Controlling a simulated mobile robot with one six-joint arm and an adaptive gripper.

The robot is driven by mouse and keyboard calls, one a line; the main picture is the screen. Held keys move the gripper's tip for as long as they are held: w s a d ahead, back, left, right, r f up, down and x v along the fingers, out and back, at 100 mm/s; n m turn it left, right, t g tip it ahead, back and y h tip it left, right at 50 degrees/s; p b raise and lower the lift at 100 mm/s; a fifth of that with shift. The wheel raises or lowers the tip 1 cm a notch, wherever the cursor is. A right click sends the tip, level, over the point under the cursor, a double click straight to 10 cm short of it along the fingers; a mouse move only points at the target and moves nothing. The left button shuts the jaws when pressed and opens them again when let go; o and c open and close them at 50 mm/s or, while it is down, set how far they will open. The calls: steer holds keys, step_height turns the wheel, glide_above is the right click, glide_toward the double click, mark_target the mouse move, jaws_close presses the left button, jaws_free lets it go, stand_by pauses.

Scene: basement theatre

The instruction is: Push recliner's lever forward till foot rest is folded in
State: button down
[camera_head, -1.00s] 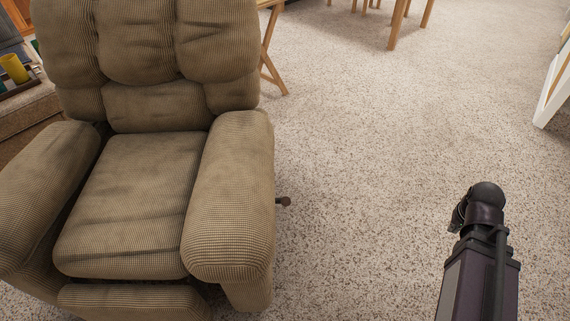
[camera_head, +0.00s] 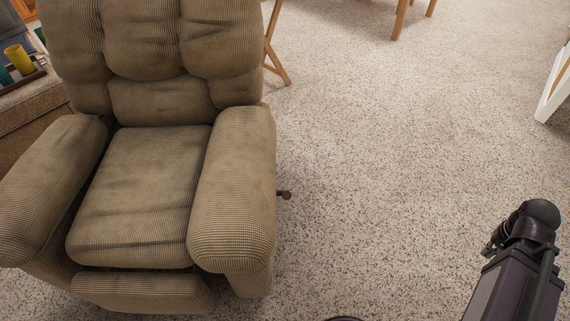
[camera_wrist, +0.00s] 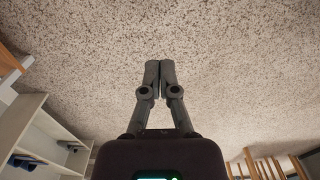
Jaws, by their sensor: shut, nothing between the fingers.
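A brown corduroy recliner (camera_head: 150,190) stands on the left in the head view, facing me. Its foot rest (camera_head: 145,291) shows low at the front, tilted out a little below the seat. The lever (camera_head: 284,195) is a short dark rod with a round brown knob, on the outer side of the armrest at the picture's right. My gripper shows in the wrist view (camera_wrist: 160,68), its two fingers together and empty over carpet. Neither the recliner nor the lever is in the wrist view. In the head view only my arm shows at the lower right, well apart from the lever.
Open carpet (camera_head: 390,150) lies between the recliner and my arm. A wooden table leg (camera_head: 275,60) stands behind the recliner. A tray with a yellow cup (camera_head: 18,60) sits at the far left. White shelves (camera_wrist: 35,135) show in the wrist view.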

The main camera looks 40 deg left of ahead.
steer(key=w+a+n, duration=0.2)
steer(key=w+a, duration=0.2)
steer(key=a, duration=1.1)
steer(key=w+a+n, duration=0.1)
steer(key=w+a, duration=0.2)
steer(key=a, duration=1.2)
steer(key=s+a+n, duration=0.1)
steer(key=s+a, duration=0.3)
steer(key=a, duration=0.7)
steer(key=s+a+r+n+p, duration=0.1)
steer(key=s+a, duration=0.3)
steer(key=a, duration=0.7)
steer(key=s+a+n, duration=0.1)
steer(key=s+a, duration=0.4)
steer(key=a, duration=0.6)
steer(key=shift+a+r+n+g, duration=0.2)
steer(key=shift+n+g, duration=0.1)
steer(key=shift+f, duration=0.2)
steer(key=s+d+f+b, duration=0.2)
steer(key=s+f+b, duration=0.1)
steer(key=f+b, duration=0.7)
steer(key=shift+s+f, duration=0.2)
steer(key=shift+s, duration=0.15)
